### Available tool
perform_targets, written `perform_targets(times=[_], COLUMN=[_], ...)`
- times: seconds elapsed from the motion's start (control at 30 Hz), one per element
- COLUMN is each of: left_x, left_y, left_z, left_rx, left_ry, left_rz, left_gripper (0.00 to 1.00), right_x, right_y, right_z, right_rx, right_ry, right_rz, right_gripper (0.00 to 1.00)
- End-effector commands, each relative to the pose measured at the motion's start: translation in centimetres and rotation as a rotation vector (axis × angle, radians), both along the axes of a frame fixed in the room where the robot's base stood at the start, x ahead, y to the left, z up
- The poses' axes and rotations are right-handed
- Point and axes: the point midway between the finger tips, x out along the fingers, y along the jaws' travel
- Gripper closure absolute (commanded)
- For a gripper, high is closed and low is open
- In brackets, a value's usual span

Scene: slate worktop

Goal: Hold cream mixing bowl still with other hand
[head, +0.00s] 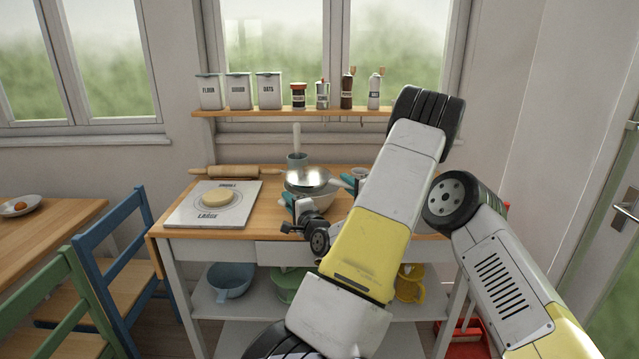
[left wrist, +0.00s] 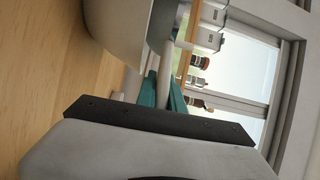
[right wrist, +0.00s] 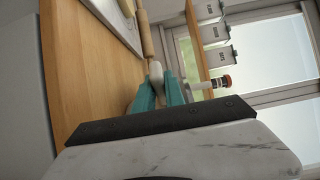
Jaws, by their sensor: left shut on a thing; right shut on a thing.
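The cream mixing bowl (head: 318,202) stands on the worktop, and its side fills the upper left of the left wrist view (left wrist: 112,30). A shiny metal pan or sieve (head: 308,178) sits over its top; whether it touches the rim is unclear. My left gripper (head: 348,182) is shut on its pale handle, which shows between the teal fingers (left wrist: 165,95) in the left wrist view. My own gripper body hides most of that contact.
A board with dough (head: 217,199) lies left of the bowl, with a rolling pin (head: 238,172) behind. Canisters and jars line the shelf (head: 285,112). My left arm covers the worktop's right side.

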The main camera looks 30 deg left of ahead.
Motion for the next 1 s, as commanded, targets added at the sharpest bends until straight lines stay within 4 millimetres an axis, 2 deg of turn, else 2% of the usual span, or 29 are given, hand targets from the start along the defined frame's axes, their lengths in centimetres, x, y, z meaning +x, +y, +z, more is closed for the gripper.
perform_targets(times=[0.5, 1.0], left_x=[0.0, 0.0], left_y=[0.1, 0.2], left_z=[0.3, 5.1], left_rx=[0.001, 0.001], left_ry=[-0.002, -0.004], left_rz=[0.002, 0.002], left_gripper=[1.0, 1.0], right_x=[-0.4, -0.4], right_y=[0.2, 0.2], right_z=[-0.3, -0.3], right_rx=[-0.005, -0.004], right_ry=[0.007, 0.007], right_rz=[0.007, 0.007], right_gripper=[1.0, 1.0])
